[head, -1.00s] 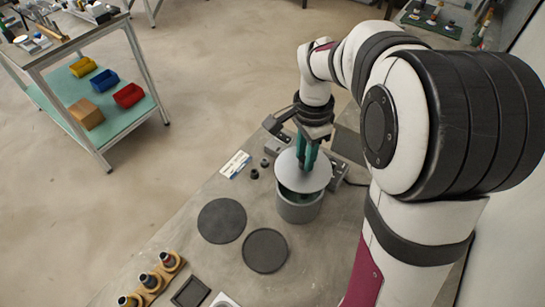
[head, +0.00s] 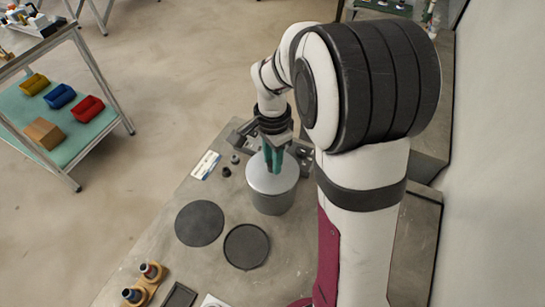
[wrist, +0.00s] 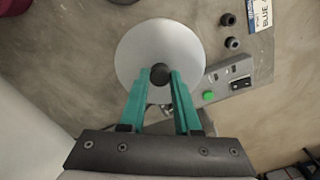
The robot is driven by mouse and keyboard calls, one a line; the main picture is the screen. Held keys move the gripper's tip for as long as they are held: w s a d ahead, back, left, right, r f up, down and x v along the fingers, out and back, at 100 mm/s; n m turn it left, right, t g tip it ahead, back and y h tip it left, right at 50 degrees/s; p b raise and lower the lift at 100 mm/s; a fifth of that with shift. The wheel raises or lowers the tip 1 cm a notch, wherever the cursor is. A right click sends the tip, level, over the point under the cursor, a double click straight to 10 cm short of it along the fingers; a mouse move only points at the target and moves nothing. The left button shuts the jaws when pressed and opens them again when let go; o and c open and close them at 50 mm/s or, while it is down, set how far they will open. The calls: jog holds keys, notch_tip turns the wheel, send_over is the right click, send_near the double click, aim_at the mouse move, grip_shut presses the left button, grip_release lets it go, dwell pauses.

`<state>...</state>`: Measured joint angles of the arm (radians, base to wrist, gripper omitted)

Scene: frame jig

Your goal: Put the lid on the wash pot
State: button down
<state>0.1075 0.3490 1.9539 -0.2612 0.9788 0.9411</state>
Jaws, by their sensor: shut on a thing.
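The lid (head: 256,178) is a light grey disc, and it also shows in the wrist view (wrist: 135,55) with a dark round knob at its middle. My gripper (head: 273,171) points down at the lid's middle. Its teal fingers (wrist: 159,80) are shut on the knob. The wash pot (head: 272,204) is a grey cylinder on the bench, directly under the lid. The lid lies level and lined up over the pot's mouth, with no clear gap showing. It hides the inside of the pot.
A dark flat disc (head: 199,223) and a dark rimmed disc (head: 246,246) lie in front of the pot. Two small black parts (head: 226,171) and a label card (head: 206,165) lie to its left. A unit with a green button (wrist: 208,96) stands close by. A wooden bottle rack (head: 146,284) is at the front.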

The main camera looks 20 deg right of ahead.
jog(key=shift+f, duration=0.1)
dwell(0.4)
jog(key=shift+f, duration=0.7)
jog(key=c, duration=0.5)
grip_release()
jog(key=shift+c, duration=0.2)
jog(key=shift+o, duration=0.3)
jog(key=shift+o, duration=0.5)
jog(key=shift+r, duration=0.75)
